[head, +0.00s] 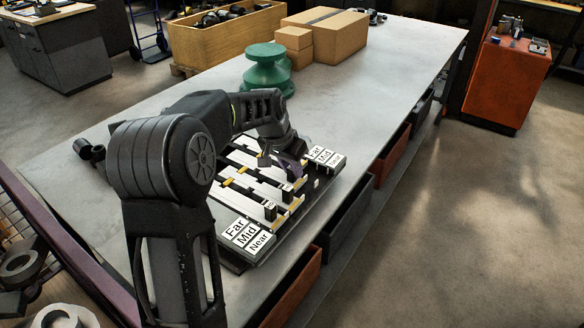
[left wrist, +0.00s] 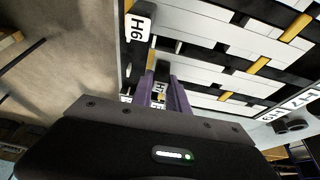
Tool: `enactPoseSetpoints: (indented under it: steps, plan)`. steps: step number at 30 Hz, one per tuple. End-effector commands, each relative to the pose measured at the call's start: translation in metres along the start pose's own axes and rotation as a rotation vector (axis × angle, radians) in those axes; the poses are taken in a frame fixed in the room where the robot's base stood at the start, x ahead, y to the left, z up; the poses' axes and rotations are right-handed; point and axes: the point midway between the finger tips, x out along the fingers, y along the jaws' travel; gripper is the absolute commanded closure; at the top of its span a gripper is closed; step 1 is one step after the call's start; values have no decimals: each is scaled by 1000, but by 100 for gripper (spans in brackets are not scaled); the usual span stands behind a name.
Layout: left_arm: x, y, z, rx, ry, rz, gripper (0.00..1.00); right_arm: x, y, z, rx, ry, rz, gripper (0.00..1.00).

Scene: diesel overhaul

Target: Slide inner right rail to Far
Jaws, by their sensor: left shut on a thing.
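A dark board (head: 268,222) on the bench carries several white rails (head: 252,190) with yellow marks and black upright handles. A Far/Mid/Near label block (head: 246,237) stands at its near left end, and a second label block (head: 325,158) at its far right end. My left gripper (head: 287,168), with purple fingers, is low over the board's right part. In the left wrist view its fingers (left wrist: 161,92) are shut on a dark handle tagged H7 (left wrist: 160,88). A handle tagged H6 (left wrist: 138,28) stands beside it. Which rail is the inner right one is not clear. My right gripper is out of view.
A green stepped part (head: 267,70) stands behind the board, with cardboard boxes (head: 335,38) and a wooden crate (head: 220,40) farther back. The bench top (head: 385,85) is clear to the right of these. Open drawers (head: 345,220) stick out below its right edge.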

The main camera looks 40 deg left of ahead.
Motion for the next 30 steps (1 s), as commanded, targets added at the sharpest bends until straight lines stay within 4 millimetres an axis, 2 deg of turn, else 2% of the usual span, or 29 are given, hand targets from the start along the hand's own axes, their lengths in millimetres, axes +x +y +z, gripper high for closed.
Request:
enactPoseSetpoints:
  steps: [21,30]
  plan:
    - [0,-1,0,0,0,0,100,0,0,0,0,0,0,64]
    - [1,-39,0,-3,1,-3,100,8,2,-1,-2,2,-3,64]
